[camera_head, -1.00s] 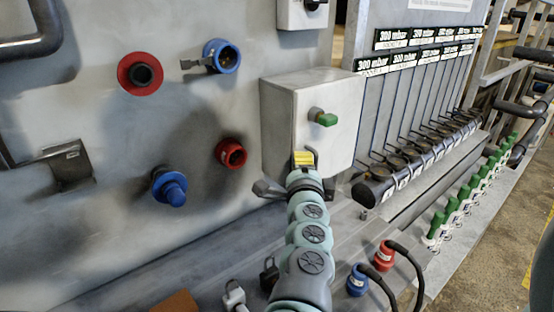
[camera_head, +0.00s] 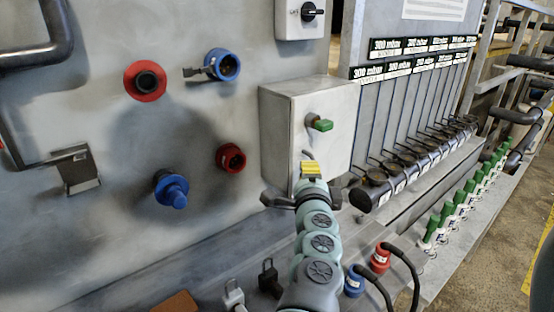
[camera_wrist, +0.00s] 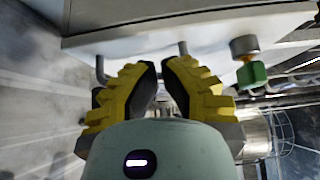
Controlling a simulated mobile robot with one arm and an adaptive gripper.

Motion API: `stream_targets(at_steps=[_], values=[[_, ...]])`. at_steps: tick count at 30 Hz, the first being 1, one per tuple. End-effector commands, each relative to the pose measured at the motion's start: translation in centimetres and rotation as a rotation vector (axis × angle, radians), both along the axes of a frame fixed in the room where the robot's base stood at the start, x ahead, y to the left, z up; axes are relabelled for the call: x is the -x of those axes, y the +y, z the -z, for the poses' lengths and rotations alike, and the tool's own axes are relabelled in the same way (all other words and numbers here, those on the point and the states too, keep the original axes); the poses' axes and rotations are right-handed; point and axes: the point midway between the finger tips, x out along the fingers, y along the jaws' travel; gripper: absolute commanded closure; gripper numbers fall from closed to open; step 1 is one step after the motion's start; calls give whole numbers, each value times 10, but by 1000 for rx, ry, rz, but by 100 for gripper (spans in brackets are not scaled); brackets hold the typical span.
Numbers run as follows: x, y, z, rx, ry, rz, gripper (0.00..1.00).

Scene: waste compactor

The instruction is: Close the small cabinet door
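The small cabinet is a pale grey box (camera_head: 275,130) on the grey wall panel, right of centre in the head view. Its front door (camera_head: 335,105) carries a green knob (camera_head: 320,124), which also shows in the wrist view (camera_wrist: 250,73). The door looks flush or nearly so; a small gap cannot be ruled out.
Red (camera_head: 231,157) and blue (camera_head: 171,189) sockets stick out from the wall left of the cabinet. A row of dark capped valves (camera_head: 375,190) is close on the right. Red (camera_head: 378,258) and blue (camera_head: 355,281) cable plugs stand on the ledge beside my arm.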

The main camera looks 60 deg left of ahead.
Motion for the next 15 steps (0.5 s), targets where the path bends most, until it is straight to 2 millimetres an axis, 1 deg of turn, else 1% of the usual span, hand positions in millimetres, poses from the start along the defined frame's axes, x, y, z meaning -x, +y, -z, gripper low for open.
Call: stream_targets(at_steps=[1,2,3,4,15], values=[[-5,-3,0,1,1,5,100],[-4,-4,1,0,1,3,100],[4,-4,2,-1,3,-3,100],[8,-5,2,-1,3,-5,100],[51,-18,2,2,1,-6,100]])
